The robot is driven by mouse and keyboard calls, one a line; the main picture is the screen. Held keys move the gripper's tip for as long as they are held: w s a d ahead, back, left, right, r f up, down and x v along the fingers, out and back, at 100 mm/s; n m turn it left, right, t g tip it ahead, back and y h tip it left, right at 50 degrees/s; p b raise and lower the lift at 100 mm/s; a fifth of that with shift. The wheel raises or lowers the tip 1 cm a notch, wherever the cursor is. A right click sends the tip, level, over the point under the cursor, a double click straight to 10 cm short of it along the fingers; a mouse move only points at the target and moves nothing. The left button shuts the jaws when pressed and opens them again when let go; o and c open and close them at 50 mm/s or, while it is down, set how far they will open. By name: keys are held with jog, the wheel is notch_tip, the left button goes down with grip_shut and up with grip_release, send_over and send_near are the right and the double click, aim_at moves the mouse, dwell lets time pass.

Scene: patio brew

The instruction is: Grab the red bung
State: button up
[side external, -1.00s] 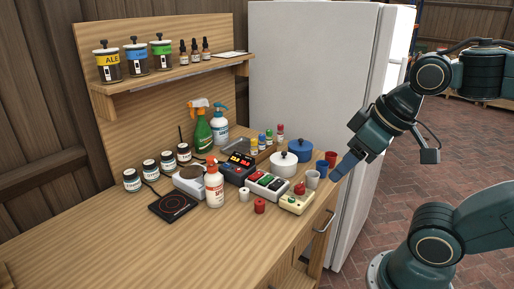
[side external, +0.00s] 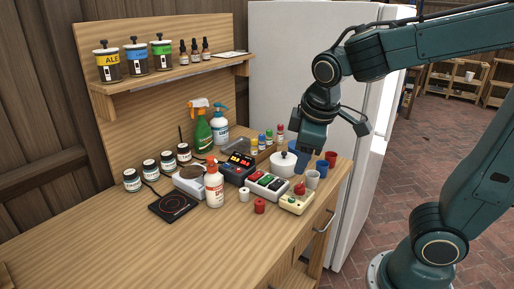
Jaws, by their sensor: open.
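A small red bung (side external: 259,206) stands on the wooden bench near its front edge, beside a similar white bung (side external: 243,195). My gripper (side external: 301,164) is open and empty. It points down near the white lidded pot (side external: 283,167) and the cups, above and to the right of the red bung in the picture, and apart from it. My gripper partly hides a blue pot behind it.
A cream box with a red button (side external: 296,203) and a block of coloured switches (side external: 267,184) stand close to the red bung. Cups (side external: 312,179) stand on the right. The front left of the bench (side external: 120,240) is clear.

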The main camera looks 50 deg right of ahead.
jog(key=w+a+f+n+g+h, duration=0.2)
jog(key=w+a+f+n+h, duration=0.25)
jog(key=w+f+n, duration=0.4)
jog(key=n+h, duration=0.6)
send_near(257, 208)
jog(key=a, duration=0.1)
jog(key=a+r, duration=0.1)
jog(key=a, duration=0.1)
jog(key=shift+s+a+r+t, duration=0.1)
jog(key=shift+s+r+t, duration=0.2)
jog(key=shift+s+r, duration=0.1)
jog(key=shift+a+f+n+h, duration=0.35)
jog(key=shift+f+n, duration=0.1)
jog(key=shift+f, duration=0.05)
jog(key=shift+d, duration=0.15)
jog(key=shift+x, duration=4.25)
jog(key=shift+w, duration=0.1)
jog(key=shift+x, duration=2.55)
